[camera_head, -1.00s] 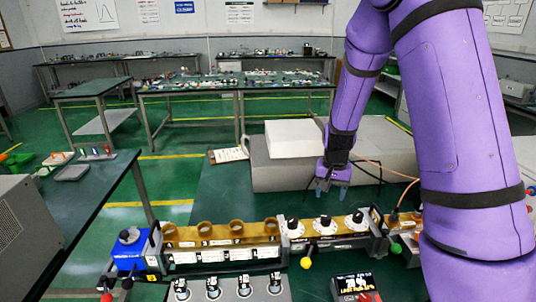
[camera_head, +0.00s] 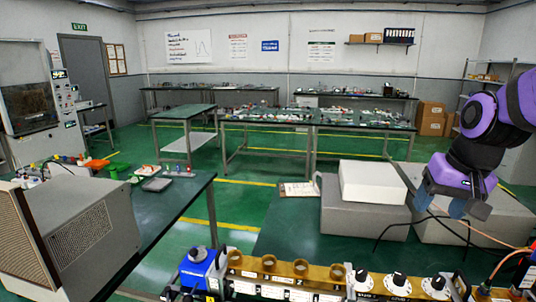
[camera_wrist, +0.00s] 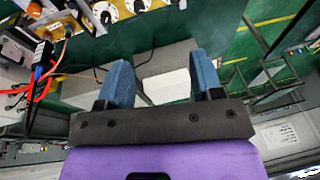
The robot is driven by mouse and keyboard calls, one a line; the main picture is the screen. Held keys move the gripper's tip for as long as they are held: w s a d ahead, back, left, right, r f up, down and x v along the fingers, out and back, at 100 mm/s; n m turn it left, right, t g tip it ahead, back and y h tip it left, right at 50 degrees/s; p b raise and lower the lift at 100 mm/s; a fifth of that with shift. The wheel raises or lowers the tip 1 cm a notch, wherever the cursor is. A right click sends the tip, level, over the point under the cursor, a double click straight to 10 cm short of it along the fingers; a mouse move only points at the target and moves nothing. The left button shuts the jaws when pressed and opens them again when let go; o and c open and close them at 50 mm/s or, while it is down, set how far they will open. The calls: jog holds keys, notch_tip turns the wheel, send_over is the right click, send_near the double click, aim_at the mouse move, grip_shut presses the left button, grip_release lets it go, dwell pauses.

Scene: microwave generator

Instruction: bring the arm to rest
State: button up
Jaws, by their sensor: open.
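My gripper (camera_head: 440,204) is at the right of the head view, raised in front of the grey and white blocks at the back of the green bench. Its two blue fingers are apart with nothing between them. The wrist view also shows the open, empty fingers (camera_wrist: 160,80), with the white block beyond them. My purple and black arm is folded in at the right edge of the head view, and most of it is out of the picture.
The brass-coloured waveguide bench (camera_head: 300,270) with several white dials stands at the front right. A white block (camera_head: 374,182) lies on a grey block (camera_head: 350,215) behind it. Thin cables hang near my gripper. A grey cabinet (camera_head: 75,235) stands at the left.

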jog(key=s+r+n+t, duration=0.1)
jog(key=s+r, duration=0.2)
jog(key=s, duration=0.3)
jog(key=s+a+r+n+t+h, duration=0.1)
jog(key=s+r, duration=0.2)
jog(key=s, duration=0.4)
jog(key=shift+s+a+r+n, duration=0.15)
jog(key=shift+s+a+n, duration=0.15)
jog(key=shift+n, duration=0.1)
jog(key=shift+w, duration=0.15)
dwell(0.4)
jog(key=m+g, duration=0.5)
jog(key=m, duration=0.8)
send_over(400, 274)
notch_tip(400, 274, down, 28)
jog(key=shift+f, duration=0.15)
notch_tip(400, 274, down, 10)
jog(key=shift+f, duration=0.1)
